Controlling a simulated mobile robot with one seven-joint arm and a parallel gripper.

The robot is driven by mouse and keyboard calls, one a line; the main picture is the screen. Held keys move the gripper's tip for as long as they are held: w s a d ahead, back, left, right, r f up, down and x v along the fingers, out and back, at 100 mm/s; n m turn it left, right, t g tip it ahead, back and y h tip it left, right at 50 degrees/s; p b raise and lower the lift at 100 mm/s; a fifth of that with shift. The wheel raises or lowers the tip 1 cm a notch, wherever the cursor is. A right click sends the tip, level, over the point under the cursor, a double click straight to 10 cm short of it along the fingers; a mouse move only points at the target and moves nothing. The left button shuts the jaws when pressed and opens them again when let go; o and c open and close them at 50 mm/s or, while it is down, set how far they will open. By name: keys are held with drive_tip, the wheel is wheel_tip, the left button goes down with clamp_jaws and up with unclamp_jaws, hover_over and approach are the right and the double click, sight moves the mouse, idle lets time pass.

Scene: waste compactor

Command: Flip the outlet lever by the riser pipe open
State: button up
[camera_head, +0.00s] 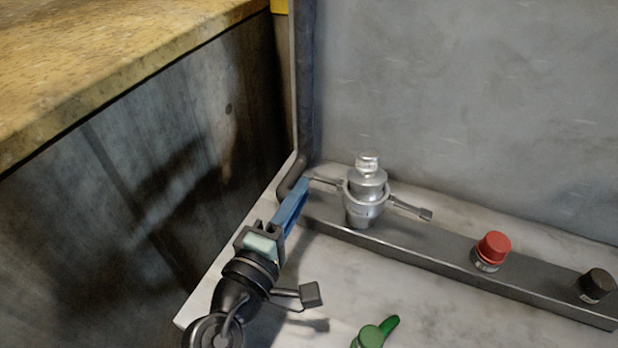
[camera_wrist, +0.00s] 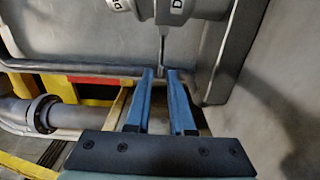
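A silver valve body (camera_head: 366,195) stands on a dark metal rail at the foot of the riser pipe (camera_head: 305,80). A thin lever arm (camera_head: 325,181) sticks out from its left side toward the pipe, and another arm with a dark end (camera_head: 412,209) sticks out to the right. My gripper (camera_head: 302,188) has its blue fingertips at the outer end of the left arm. In the wrist view, the thin lever (camera_wrist: 162,52) hangs down between the blue fingertips (camera_wrist: 161,74), with a gap around it. The fingers are apart. The lever's lower end is hard to make out.
A red knob (camera_head: 493,248) and a black knob (camera_head: 597,285) stand on the rail to the right. A green handle (camera_head: 372,335) is at the bottom. A grey wall (camera_head: 470,90) rises behind; a dark side wall (camera_head: 150,180) with a yellow top lies left.

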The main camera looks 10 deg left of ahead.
drive_tip(key=v, duration=0.7)
drive_tip(key=shift+s, duration=0.2)
